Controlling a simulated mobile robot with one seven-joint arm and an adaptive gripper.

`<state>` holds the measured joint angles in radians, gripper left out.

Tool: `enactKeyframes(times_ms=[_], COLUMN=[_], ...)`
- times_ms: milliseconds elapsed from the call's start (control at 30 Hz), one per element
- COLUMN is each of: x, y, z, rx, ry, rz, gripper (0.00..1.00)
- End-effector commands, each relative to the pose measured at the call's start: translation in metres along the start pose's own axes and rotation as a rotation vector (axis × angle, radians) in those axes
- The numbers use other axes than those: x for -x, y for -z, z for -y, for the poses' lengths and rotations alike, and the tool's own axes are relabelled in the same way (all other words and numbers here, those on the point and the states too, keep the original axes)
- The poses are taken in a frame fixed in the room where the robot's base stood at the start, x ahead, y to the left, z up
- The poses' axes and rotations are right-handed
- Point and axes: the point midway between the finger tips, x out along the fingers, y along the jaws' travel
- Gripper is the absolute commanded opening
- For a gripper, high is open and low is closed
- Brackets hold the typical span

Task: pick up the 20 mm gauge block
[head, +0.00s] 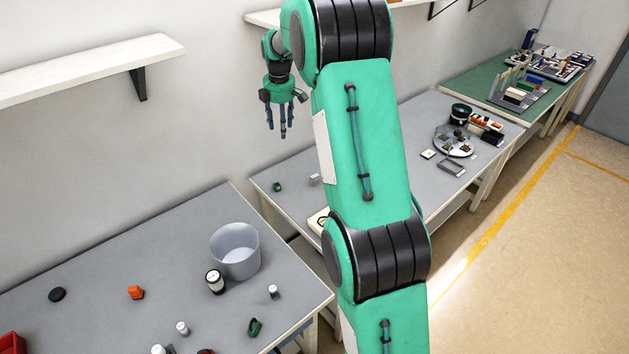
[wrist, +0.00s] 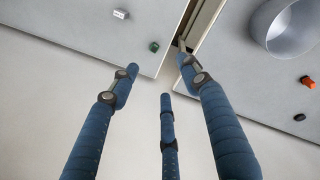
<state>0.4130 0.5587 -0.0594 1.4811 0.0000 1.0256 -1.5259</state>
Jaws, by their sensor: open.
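A small pale grey block (head: 314,180) lies on the middle grey table, behind my arm's left edge in the head view. It also shows near the top of the wrist view (wrist: 121,14). It may be the 20 mm gauge block, but it is too small to read any marking. My gripper (head: 279,122) hangs high, fingers down, near the wall and well above the tables. Its three blue fingers are spread apart and empty in the wrist view (wrist: 160,76). The block is apart from the fingers.
A small green part (head: 278,187) lies left of the block. The near table holds a grey bowl (head: 236,254), an orange part (head: 136,292) and several small items. A wall shelf (head: 90,68) is at left. A gap separates the tables. My arm hides part of the middle table.

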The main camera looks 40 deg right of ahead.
Motion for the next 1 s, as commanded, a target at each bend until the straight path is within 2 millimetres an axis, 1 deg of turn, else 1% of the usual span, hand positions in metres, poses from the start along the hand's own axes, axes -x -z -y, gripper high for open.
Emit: enactKeyframes(times_ms=[33,167,300,367,500,700,800,900,1000], x=[-0.014,-0.045,-0.082,-0.098,-0.135,-0.191,-0.213,-0.23,-0.24], y=[-0.008,-0.027,-0.048,-0.058,-0.081,-0.114,-0.127,-0.137,-0.144], z=[-0.008,-0.027,-0.045,-0.051,-0.065,-0.077,-0.081,-0.083,-0.084], rx=[0.018,0.078,0.144,0.171,0.236,0.327,0.366,0.394,0.413], ry=[0.01,0.029,0.051,0.06,0.08,0.109,0.119,0.127,0.132], rz=[0.002,0.004,0.003,0.003,-0.001,-0.01,-0.014,-0.018,-0.021], gripper=[0.47,0.47,0.47,0.47,0.47,0.47,0.47,0.47,0.47])
